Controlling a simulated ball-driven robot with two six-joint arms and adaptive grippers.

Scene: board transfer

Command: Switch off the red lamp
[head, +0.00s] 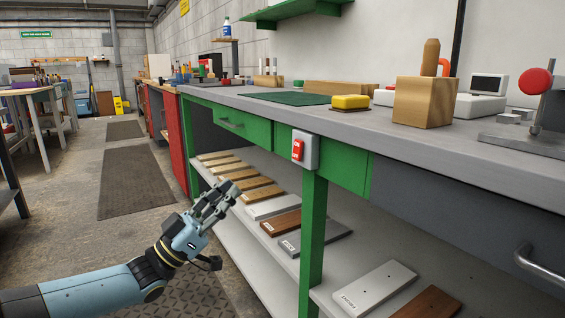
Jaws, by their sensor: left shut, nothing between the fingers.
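A small grey box with a red rocker switch (298,149) is fixed to the green front of the workbench, at the top of a green leg. Its red face looks lit, but I cannot tell which way the rocker is set. My left gripper (226,192) is shut and empty, to the left of the switch and lower, in front of the lower shelf. It is apart from the switch and touches nothing that I can make out. My right gripper is not in view.
Several boards lie on the lower shelf (340,262). The floor at left has dark mats (135,182).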

